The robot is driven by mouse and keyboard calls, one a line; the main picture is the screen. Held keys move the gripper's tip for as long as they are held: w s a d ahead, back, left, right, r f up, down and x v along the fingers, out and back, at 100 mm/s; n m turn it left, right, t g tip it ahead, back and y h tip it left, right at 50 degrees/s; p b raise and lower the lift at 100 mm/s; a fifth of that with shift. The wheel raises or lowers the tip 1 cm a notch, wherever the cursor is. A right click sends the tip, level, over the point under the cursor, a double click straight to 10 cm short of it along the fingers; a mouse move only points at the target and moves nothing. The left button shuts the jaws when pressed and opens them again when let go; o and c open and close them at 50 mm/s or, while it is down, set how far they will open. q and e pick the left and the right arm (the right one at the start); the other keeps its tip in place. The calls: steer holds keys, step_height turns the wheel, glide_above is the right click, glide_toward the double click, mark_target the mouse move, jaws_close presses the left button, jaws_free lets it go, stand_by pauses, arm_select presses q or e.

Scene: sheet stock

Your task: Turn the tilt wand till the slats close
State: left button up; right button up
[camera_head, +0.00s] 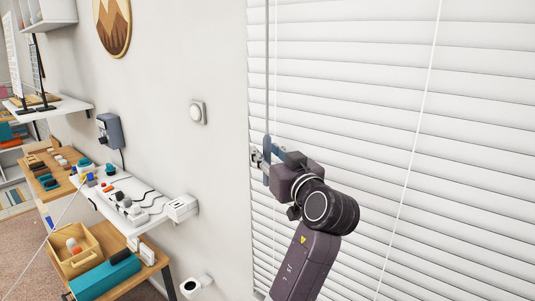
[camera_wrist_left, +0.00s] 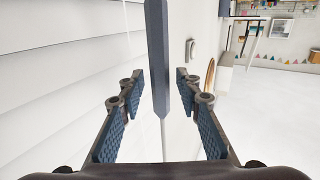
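The tilt wand (camera_head: 267,60) is a thin grey rod hanging upright at the left edge of the white blind (camera_head: 350,90). In the left wrist view the wand (camera_wrist_left: 157,50) is a faceted blue-grey rod standing between my left gripper's fingers (camera_wrist_left: 160,88). A gap shows on both sides, and neither blue pad appears to touch it. My left gripper (camera_head: 262,160) is open around the wand, partly hidden by its own wrist in the head view. The slats show as overlapping white bands with thin dark lines between them. My right gripper is not in view.
A thin white cord (camera_head: 415,130) crosses the blind. A wooden crate (camera_head: 95,240) and a teal box (camera_head: 105,276) stand lower left.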

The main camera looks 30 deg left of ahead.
arm_select(q)
steer(key=shift+s+d, duration=0.1)
steer(key=shift+d, duration=0.1)
steer(key=v, duration=0.7)
stand_by(0.4)
